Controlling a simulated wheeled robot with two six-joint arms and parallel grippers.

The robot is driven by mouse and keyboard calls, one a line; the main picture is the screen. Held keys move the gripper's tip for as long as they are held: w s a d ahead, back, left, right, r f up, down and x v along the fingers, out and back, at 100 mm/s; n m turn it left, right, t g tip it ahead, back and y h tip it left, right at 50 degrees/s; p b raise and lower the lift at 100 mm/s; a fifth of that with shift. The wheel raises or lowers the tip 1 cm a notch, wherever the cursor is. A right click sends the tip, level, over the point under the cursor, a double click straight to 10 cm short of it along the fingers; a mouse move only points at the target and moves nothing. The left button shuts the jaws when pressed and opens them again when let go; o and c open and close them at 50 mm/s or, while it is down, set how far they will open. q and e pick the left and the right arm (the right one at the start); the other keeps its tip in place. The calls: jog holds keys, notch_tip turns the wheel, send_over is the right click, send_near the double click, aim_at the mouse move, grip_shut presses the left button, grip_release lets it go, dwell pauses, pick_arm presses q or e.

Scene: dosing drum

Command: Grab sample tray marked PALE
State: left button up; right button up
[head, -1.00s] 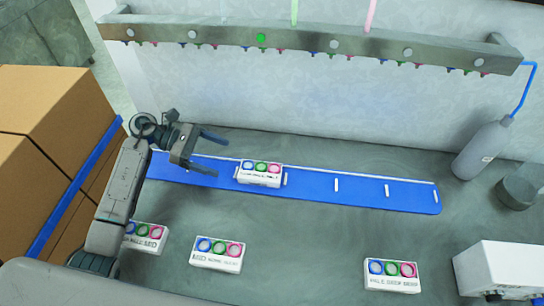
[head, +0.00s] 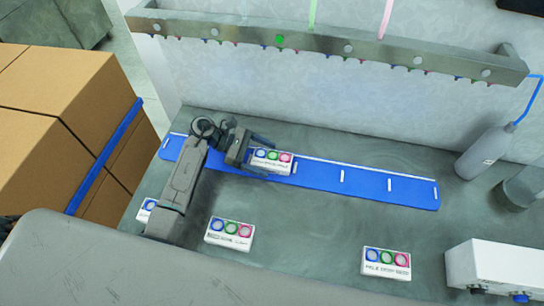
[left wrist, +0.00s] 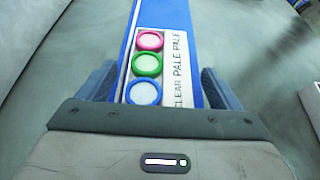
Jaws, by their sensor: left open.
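A white sample tray (head: 271,161) with blue, green and pink rings stands on the blue strip (head: 390,188). In the left wrist view the tray (left wrist: 177,75) has a label reading "CLEAR PALE PALE". My left gripper (head: 256,157) is open at the tray's left end. In the left wrist view its fingers (left wrist: 158,86) stand on either side of the tray's near end, and part of the tray is hidden behind the gripper body. Another tray (head: 386,263), at front right, has a label that seems to read "PALE DEEP DEEP". My right gripper is not in view.
A third tray (head: 229,232) stands front centre, and a fourth (head: 147,208) is partly hidden behind my left arm. A metal rail (head: 330,50) spans the back. A grey bottle (head: 485,150) and white box (head: 490,268) stand right. Cardboard boxes (head: 50,100) are left.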

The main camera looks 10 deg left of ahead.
pick_arm(q)
jog(key=shift+f, duration=0.1)
jog(key=c, duration=1.1)
